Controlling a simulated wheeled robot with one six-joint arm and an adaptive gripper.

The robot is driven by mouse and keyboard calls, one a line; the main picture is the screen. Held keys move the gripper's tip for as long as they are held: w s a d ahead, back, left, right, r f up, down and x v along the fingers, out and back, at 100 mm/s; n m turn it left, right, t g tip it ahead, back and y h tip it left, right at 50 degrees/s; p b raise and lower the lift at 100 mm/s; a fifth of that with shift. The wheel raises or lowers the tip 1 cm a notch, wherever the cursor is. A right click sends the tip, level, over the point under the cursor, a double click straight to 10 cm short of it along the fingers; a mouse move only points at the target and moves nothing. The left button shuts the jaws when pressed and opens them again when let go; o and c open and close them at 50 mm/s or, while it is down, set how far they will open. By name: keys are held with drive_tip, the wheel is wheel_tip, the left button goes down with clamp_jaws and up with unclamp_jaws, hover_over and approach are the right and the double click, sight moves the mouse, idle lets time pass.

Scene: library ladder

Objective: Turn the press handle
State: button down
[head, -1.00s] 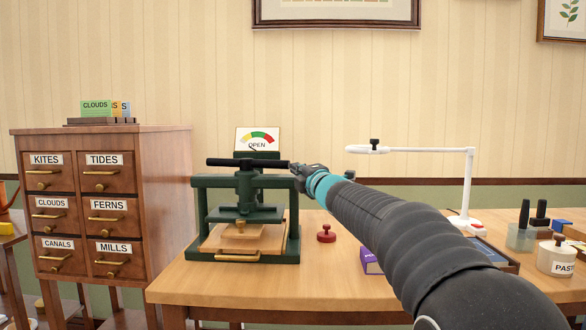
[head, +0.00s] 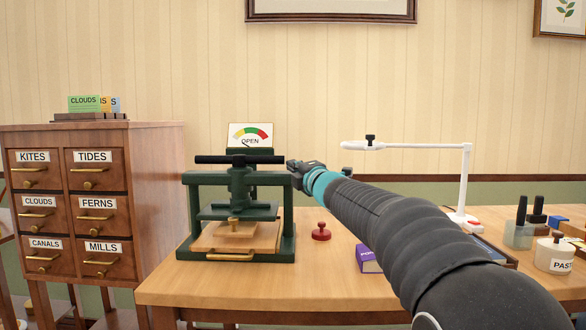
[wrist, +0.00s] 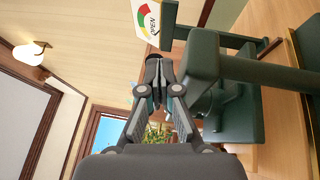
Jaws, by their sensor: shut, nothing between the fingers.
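The press (head: 187,215) is a green frame on the table, with a screw column in its middle and a wooden board (head: 207,238) in it. Its black press handle (head: 240,159) is a bar lying level across the top of the screw. A dial sign reading OPEN (head: 250,134) stands behind it. My gripper (head: 291,165) is beside the bar's right end, with a small gap showing in the head view. In the wrist view my gripper (wrist: 154,66) is shut and empty, beside the green press frame (wrist: 262,75). The bar cannot be clearly made out there.
A red knobbed stamp (head: 321,231) and a purple box (head: 367,259) stand right of the press. A white lamp (head: 466,180) and a paste jar (head: 556,255) are further right. A drawer cabinet (head: 155,190) stands at left.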

drive_tip(key=s+d+f+m+h+b, duration=0.1)
drive_tip(key=s+d+f+m+h, duration=0.2)
drive_tip(key=s+d, duration=0.4)
drive_tip(key=s+d+f+m+h, duration=0.1)
drive_tip(key=s+d+m+h, duration=0.2)
drive_tip(key=s+d+m, duration=0.3)
drive_tip(key=s+d+f+m+g+h, duration=0.45)
drive_tip(key=s+f+m, duration=0.35)
drive_tip(key=s, duration=0.4)
drive_tip(key=s+a+f+m+g+y, duration=0.2)
drive_tip(key=s+f+m+g, duration=0.5)
drive_tip(key=s+f, duration=1.4)
drive_tip(key=s+a, duration=0.1)
drive_tip(key=s, duration=0.2)
drive_tip(key=shift+s+f+m+g, duration=0.25)
drive_tip(key=shift+f+m+g, duration=0.05)
drive_tip(key=shift+f+g, duration=0.1)
drive_tip(key=shift+a, duration=0.1)
